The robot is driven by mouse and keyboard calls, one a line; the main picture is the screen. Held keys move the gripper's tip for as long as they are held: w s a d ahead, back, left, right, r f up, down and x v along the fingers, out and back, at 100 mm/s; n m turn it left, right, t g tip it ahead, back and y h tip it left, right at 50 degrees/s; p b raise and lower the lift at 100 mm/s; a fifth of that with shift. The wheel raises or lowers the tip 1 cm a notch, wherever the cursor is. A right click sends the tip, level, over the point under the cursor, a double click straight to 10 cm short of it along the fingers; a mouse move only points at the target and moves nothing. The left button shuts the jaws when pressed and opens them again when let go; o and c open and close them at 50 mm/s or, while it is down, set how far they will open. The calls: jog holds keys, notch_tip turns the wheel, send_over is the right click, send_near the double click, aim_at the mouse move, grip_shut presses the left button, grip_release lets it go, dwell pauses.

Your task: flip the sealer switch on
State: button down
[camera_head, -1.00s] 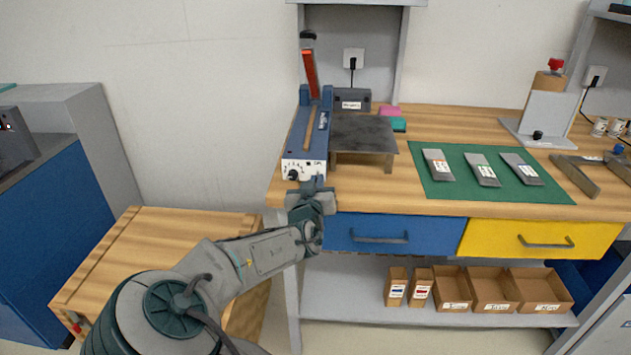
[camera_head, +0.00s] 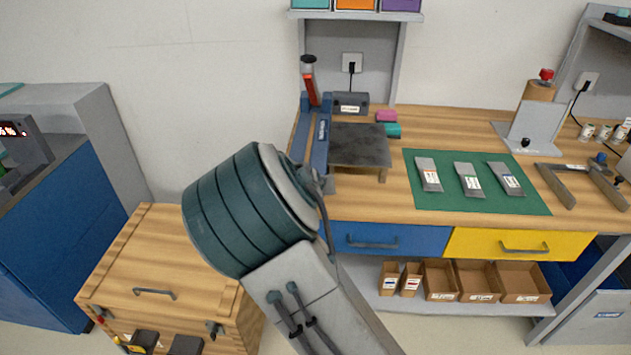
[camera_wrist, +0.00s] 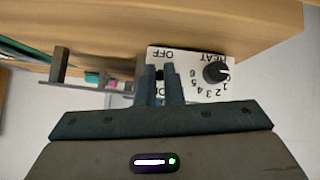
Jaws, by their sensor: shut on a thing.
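The blue sealer (camera_head: 316,135) stands at the left end of the bench, its lever (camera_head: 309,80) raised. My arm hides its front in the head view. In the wrist view its white front panel (camera_wrist: 200,54) appears upside down, with a black heat dial (camera_wrist: 216,71) at right. OFF is printed above my fingers, and part of another label shows below, mostly covered. My gripper (camera_wrist: 164,76) is at the panel with its two fingers close together, shut on the dark switch between them. The fingers hide most of the switch, so its position cannot be told.
A grey plate (camera_head: 360,146) adjoins the sealer on the right. A green mat (camera_head: 470,199) with several pouches lies further right. Below the bench top are a blue drawer (camera_head: 350,232) and a yellow drawer (camera_head: 470,241). A wooden chest (camera_head: 120,265) stands at lower left.

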jog(key=shift+r+g+p, duration=0.1)
jog(key=shift+g+p, duration=0.2)
jog(key=shift+g, duration=0.1)
jog(key=c, duration=1.6)
grip_release()
jog(key=shift+o, duration=0.2)
jog(key=p+v, duration=0.1)
jog(key=v, duration=1.2)
jog(key=shift+s+r, duration=0.2)
jog(key=shift+r, duration=0.1)
